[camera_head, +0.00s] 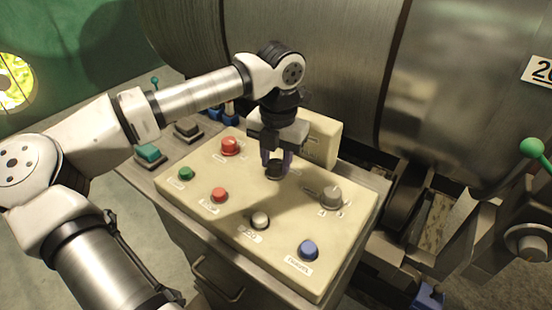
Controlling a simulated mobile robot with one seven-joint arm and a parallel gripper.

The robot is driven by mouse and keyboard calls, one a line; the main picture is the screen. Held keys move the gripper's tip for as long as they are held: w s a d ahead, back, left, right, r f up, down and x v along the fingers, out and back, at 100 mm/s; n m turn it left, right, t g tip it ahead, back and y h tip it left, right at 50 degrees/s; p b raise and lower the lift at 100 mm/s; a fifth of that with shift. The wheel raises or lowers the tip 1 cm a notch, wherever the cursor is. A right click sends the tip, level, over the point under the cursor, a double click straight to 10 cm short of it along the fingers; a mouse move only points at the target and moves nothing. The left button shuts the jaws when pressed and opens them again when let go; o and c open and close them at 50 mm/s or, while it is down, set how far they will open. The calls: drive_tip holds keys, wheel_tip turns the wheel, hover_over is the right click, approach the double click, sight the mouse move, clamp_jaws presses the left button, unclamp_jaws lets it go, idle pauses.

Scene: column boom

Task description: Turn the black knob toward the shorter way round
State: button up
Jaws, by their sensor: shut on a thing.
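The black knob (275,171) stands on the cream control panel (240,218), right of the red button at the back. My gripper (276,163) points down over it, with its fingers around the knob and shut on it. The fingers hide part of the knob, so I cannot tell where its pointer or marks stand.
A grey knob (330,197) stands close to the right of my gripper. Nearby are a red back button (230,146), a red front button (220,195), a green button (186,173), a pale button (260,220) and a blue button (308,250). A large metal drum (310,60) rises behind.

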sight(278, 164)
drive_tip(key=o, duration=1)
drive_tip(key=r, duration=0.9)
drive_tip(key=r+b, duration=0.1)
drive_tip(key=r, duration=0.3)
drive_tip(key=shift+s+d+r, duration=0.1)
drive_tip(key=shift+d+r, duration=0.15)
drive_tip(key=shift+r, duration=0.15)
